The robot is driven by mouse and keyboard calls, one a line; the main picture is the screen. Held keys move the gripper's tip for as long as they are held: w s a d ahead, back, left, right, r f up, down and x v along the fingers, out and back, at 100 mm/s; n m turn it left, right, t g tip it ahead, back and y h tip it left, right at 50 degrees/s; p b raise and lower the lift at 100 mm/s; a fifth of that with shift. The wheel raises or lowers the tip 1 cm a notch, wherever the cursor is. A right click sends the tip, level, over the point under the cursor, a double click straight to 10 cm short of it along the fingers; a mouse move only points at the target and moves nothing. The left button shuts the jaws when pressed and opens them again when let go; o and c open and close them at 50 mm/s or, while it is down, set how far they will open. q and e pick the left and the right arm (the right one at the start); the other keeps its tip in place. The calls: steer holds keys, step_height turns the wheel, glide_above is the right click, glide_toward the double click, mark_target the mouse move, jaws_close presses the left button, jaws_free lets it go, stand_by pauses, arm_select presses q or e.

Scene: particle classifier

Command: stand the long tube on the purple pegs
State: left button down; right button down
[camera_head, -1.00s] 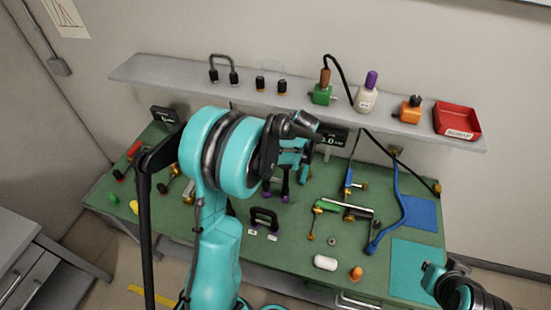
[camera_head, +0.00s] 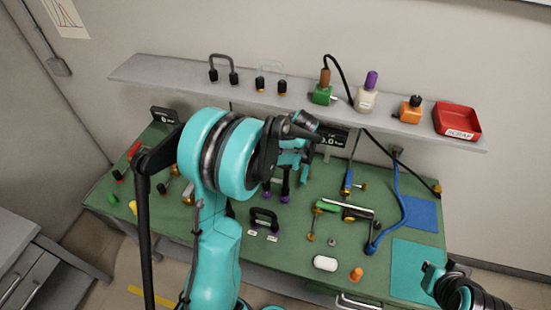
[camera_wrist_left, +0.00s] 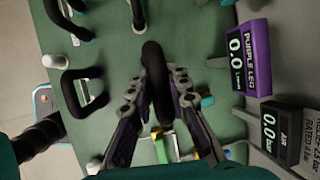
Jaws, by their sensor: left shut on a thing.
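In the left wrist view my left gripper (camera_wrist_left: 158,88) is shut on the upper part of the long black tube (camera_wrist_left: 154,62), which lies between its two fingers. In the head view my left arm and the gripper (camera_head: 291,160) hide the top of that tube. Two dark legs (camera_head: 286,181) show below the gripper, with purple at their lower ends (camera_head: 267,198). I cannot tell whether the legs are seated on the purple pegs or just above them. A purple display (camera_wrist_left: 248,60) reads 0.0. My right gripper (camera_head: 440,277) is at the lower right edge, its fingers unclear.
A short black handle-shaped tube (camera_head: 264,213) stands in front. A white cylinder (camera_head: 325,263) and an orange piece (camera_head: 356,274) lie near the front edge of the green bench (camera_head: 200,235). Metal, green and blue fittings lie to the right. A shelf (camera_head: 180,74) runs behind.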

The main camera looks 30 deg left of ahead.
arm_select(q)
steer(key=shift+f+b, duration=1.75)
steer(key=shift+f, duration=0.05)
steer(key=c, duration=1.4)
jaws_free()
steer(key=shift+o, duration=0.2)
steer(key=shift+r, duration=0.15)
steer(key=v, duration=1.2)
